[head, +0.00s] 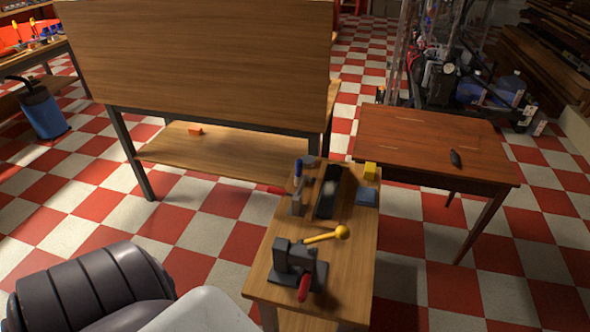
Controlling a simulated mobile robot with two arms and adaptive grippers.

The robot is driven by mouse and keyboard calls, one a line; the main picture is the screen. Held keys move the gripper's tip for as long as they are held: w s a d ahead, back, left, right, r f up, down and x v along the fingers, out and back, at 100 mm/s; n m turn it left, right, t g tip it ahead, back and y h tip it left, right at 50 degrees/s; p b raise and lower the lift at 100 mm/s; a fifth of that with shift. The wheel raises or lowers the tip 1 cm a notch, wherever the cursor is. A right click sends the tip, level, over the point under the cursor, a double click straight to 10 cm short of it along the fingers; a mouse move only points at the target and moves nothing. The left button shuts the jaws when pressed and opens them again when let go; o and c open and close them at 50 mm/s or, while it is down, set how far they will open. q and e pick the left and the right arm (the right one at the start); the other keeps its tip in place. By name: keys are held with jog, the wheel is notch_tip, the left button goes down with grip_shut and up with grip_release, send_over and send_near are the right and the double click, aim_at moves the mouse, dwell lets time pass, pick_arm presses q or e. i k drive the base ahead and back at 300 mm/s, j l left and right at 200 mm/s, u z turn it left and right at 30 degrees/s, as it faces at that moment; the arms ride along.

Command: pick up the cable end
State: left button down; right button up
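I cannot make out a clear cable end. A small dark elongated object (456,158) lies on the right-hand wooden table (400,150), near its right side. It is too small to tell whether it is the cable end. Neither of my grippers is in view. A dark ribbed part and a pale rounded part at the lower left look like my own body.
A narrow bench (345,270) in front holds a grey clamp (297,262) with a yellow-knobbed lever, a dark bin (327,196) and a yellow block (370,171). A large workbench (200,60) stands behind. Shelving and bottles (510,85) stand at the back right.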

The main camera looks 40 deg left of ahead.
aim_at(304, 289)
jog(key=u, duration=1.2)
